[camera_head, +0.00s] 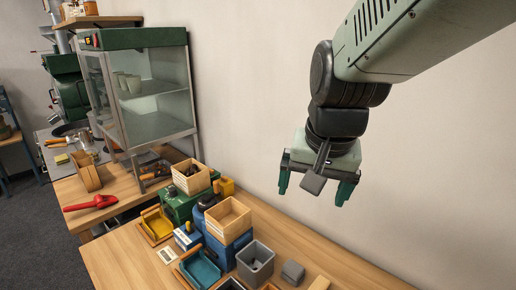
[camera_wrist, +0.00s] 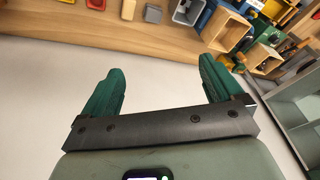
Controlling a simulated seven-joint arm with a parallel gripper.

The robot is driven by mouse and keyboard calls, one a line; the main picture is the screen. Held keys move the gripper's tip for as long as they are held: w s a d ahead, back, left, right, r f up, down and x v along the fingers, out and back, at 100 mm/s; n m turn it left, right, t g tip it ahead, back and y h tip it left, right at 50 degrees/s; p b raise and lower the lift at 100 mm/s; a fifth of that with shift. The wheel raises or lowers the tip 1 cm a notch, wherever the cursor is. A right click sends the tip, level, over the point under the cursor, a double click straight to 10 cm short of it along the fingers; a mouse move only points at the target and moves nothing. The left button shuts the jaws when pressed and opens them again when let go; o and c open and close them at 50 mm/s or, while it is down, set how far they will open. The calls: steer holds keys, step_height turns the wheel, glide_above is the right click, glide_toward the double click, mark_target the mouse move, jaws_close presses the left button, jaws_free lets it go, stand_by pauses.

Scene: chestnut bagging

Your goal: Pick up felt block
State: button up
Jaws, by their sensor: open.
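A small grey block (camera_head: 293,271) with soft edges, which looks like the felt block, lies on the wooden table near the bottom of the head view, right of a grey square bin. It also shows at the top of the wrist view (camera_wrist: 153,13). My gripper (camera_head: 313,186) hangs high above the table, near the wall, well apart from the block. Its two green fingers are spread wide with nothing between them, as the wrist view also shows (camera_wrist: 162,70).
The grey bin (camera_head: 255,263) stands left of the block. A wooden box (camera_head: 228,218), a teal tray (camera_head: 200,268) and a yellow tray (camera_head: 156,224) are further left. A pale wooden block (camera_head: 320,283) lies to the right. A glass cabinet (camera_head: 150,95) stands behind. The table's right part is clear.

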steer(key=w+f+m+g, duration=0.25)
steer(key=w+f, duration=0.65)
steer(key=f, duration=0.5)
steer(key=m+g, duration=0.1)
steer(key=m, duration=0.3)
glide_toward(294, 267)
steer(key=shift+n, duration=0.25)
steer(key=f, duration=0.5)
steer(key=shift+a+f, duration=0.1)
steer(key=shift+a, duration=0.25)
steer(key=shift+d+f, duration=0.15)
steer(key=shift+f, duration=2.95)
steer(key=shift+c, duration=0.2)
steer(key=c, duration=1.2)
step_height(294, 267, up, 10)
steer(key=shift+r, duration=0.1)
